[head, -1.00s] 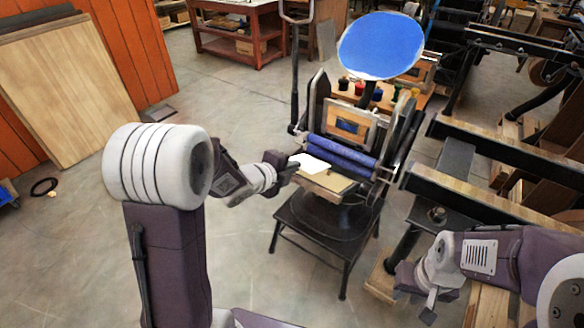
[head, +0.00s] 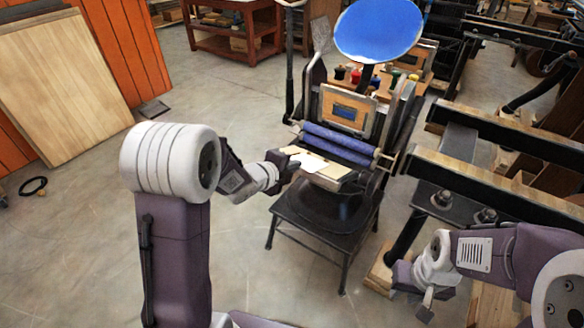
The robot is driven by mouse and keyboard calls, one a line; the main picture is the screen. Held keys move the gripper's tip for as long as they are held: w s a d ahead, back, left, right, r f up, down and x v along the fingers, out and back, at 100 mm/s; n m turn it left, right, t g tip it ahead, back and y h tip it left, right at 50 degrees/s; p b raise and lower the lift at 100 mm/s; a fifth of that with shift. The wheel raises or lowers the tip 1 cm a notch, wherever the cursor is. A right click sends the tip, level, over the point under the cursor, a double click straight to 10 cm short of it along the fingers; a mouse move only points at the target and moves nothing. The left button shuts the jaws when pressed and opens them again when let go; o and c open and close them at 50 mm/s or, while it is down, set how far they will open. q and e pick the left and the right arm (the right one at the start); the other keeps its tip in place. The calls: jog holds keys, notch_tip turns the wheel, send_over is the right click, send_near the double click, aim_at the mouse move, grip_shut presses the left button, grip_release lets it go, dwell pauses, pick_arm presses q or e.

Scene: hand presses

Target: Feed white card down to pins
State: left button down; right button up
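The white card (head: 313,163) lies at or just above the tan bed (head: 335,172) of the small hand press, below its blue rollers (head: 340,143). My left gripper (head: 293,165) is at the card's left edge and appears shut on it; the fingertips are small and partly hidden. Tan surface shows behind the card and to its right. The pins are too small to make out. My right gripper (head: 427,303) hangs low at the right, away from the press, and its opening is unclear.
The press has a round blue ink disc (head: 379,30) above and stands on a black stool (head: 325,215). A tall lever (head: 290,70) rises at its left. Black-railed presses (head: 490,185) crowd the right. The floor at left is open.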

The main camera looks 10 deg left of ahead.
pick_arm(q)
jog(key=c, duration=1.6)
grip_release()
jog(key=shift+p+v, duration=0.65)
jog(key=shift+v, duration=1.6)
